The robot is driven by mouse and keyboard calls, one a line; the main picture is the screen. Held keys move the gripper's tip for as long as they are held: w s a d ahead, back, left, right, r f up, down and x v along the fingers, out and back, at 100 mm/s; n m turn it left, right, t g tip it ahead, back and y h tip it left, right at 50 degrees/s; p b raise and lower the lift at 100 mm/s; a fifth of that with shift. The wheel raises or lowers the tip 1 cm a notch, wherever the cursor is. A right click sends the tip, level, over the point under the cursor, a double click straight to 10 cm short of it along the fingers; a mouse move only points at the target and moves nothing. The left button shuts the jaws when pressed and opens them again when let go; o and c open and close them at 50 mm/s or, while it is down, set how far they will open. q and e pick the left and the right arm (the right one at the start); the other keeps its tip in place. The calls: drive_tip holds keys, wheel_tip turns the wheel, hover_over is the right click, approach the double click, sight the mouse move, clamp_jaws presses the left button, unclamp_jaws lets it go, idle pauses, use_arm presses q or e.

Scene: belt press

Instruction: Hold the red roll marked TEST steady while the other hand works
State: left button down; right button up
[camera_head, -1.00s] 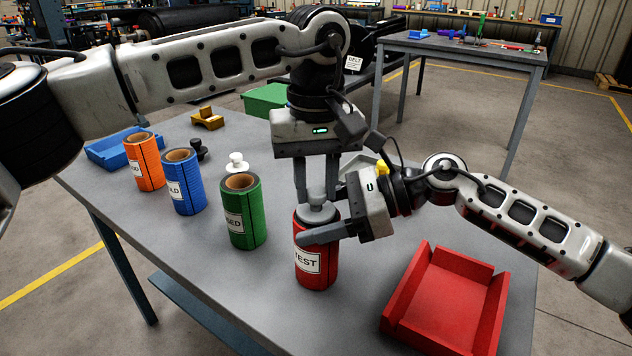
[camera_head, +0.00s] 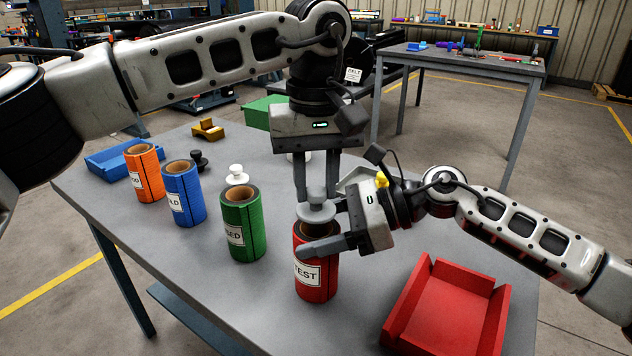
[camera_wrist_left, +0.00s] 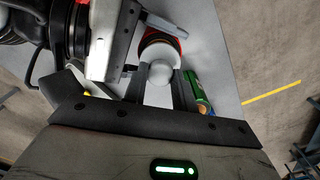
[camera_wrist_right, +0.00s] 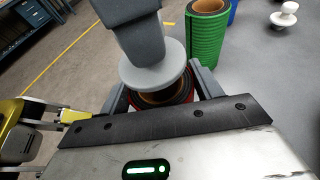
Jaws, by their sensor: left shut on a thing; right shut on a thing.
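The red roll marked TEST (camera_head: 316,279) stands upright on the grey table. My right gripper (camera_head: 322,230) is shut around its upper part, one finger across the front; the far finger is mostly hidden. My left gripper (camera_head: 316,193) points down above the roll and is shut on the knob of a grey plug (camera_head: 317,211). The plug's flange is a little above the roll's rim. The right wrist view shows the flange (camera_wrist_right: 152,76) over the roll's open tan core (camera_wrist_right: 163,96). I cannot tell whether any of the plug is still inside.
A red tray (camera_head: 450,305) lies to the right. Green (camera_head: 243,232), blue (camera_head: 184,197) and orange (camera_head: 145,176) rolls stand to the left. A white plug (camera_head: 237,174) and a black plug (camera_head: 199,160) stand behind them. A blue tray (camera_head: 105,163) is at the far left.

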sight(316, 189)
use_arm(q)
drive_tip(key=shift+r, duration=1.85)
use_arm(e)
drive_tip(key=o, duration=1.5)
drive_tip(key=shift+c, duration=0.2)
drive_tip(key=shift+d, duration=0.1)
